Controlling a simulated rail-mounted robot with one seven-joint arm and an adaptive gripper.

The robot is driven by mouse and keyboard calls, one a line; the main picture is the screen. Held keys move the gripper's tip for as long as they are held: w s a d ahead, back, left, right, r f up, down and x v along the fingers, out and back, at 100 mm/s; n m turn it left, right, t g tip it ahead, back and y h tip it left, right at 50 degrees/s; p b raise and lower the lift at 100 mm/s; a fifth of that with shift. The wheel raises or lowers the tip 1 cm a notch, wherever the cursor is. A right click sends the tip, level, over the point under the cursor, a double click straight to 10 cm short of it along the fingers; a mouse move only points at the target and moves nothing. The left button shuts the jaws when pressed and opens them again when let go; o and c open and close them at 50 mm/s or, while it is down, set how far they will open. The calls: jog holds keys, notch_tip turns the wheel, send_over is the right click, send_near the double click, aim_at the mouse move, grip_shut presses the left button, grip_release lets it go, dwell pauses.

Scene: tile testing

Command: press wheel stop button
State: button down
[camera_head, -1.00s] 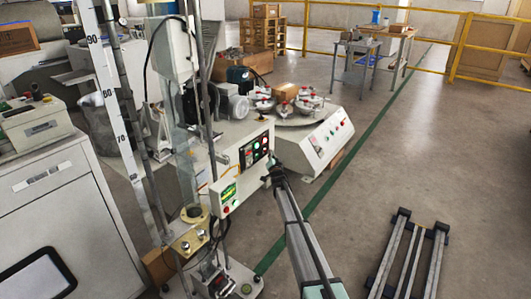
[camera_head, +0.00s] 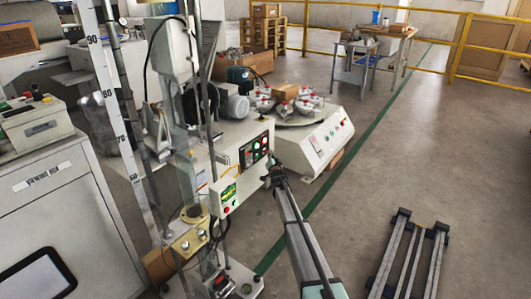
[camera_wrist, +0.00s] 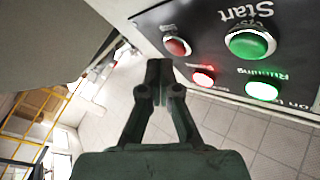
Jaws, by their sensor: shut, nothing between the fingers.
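The black control panel (camera_head: 255,151) is on the front of the pale machine. In the wrist view it appears upside down, with a red button (camera_wrist: 177,47) beside a large green button (camera_wrist: 250,44) labelled Start. The red button's label is not readable. A lit red lamp (camera_wrist: 203,78) and a lit green lamp (camera_wrist: 262,90), labelled Running, are below them in the picture. My gripper (camera_wrist: 159,72) is shut and empty, its fingertips just left of and below the red button in the picture. I see no contact with it. In the head view my gripper (camera_head: 275,172) is beside the panel's right end.
A round wheel (camera_head: 300,119) with red-and-white holders is right of the panel, above a sloped console (camera_head: 325,140). A glass-tube stand (camera_head: 190,170) with a small green-screen box (camera_head: 228,194) is at left. Rails (camera_head: 405,255) lie on the floor at right; floor between is clear.

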jog(key=shift+w+a, duration=0.2)
jog(key=shift+a, duration=0.05)
jog(key=shift+w+a, duration=0.25)
jog(key=shift+a, duration=0.05)
dwell(1.0)
jog(key=shift+d, duration=0.1)
jog(key=shift+s+d, duration=0.5)
jog(key=shift+s, duration=0.05)
jog(key=shift+d, duration=0.1)
jog(key=shift+s+d+p, duration=0.75)
jog(key=shift+s+d, duration=0.85)
jog(key=shift+d, duration=0.25)
